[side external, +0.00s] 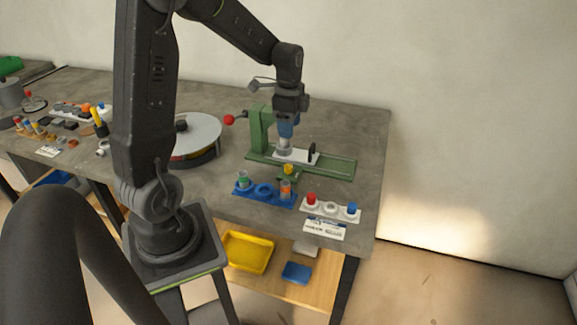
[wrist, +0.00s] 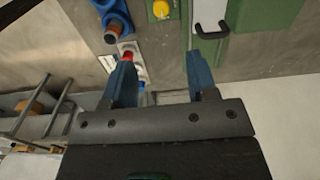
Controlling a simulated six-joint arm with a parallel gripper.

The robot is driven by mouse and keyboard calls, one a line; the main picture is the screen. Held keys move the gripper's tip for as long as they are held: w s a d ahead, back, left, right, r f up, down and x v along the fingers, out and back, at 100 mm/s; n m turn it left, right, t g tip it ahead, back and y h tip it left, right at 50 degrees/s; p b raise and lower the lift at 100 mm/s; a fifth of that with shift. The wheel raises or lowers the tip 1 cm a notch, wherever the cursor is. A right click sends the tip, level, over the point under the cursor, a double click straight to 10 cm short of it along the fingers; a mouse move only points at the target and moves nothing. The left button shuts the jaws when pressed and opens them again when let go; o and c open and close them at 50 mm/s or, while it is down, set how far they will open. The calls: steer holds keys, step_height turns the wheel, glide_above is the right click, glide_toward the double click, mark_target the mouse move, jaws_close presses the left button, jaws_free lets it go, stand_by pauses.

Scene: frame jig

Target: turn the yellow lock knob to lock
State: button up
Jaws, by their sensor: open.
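The yellow lock knob (side external: 289,170) sits at the front edge of the green jig base (side external: 335,168) in the side view. In the wrist view the yellow knob (wrist: 161,9) is at the top edge, partly cut off, beyond my fingertips. My gripper (side external: 286,130) points down above the jig in the side view, higher than the knob. In the wrist view my gripper (wrist: 160,62) has its two blue fingers spread apart with nothing between them. It is not touching the knob.
A green upright (side external: 259,130) with a red ball lever (side external: 229,120) stands left of my gripper. A white plate with a black handle (side external: 312,152) lies on the base. A blue holder (side external: 263,191) and a white holder (side external: 331,209) stand in front. Bare table lies behind the jig.

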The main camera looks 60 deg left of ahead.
mark_target(288, 165)
steer(key=f, duration=1.4)
steer(key=shift+a+f, duration=0.15)
steer(key=shift+a, duration=0.1)
steer(key=shift+c, duration=0.3)
steer(key=c, duration=0.9)
steer(key=shift+o, duration=0.2)
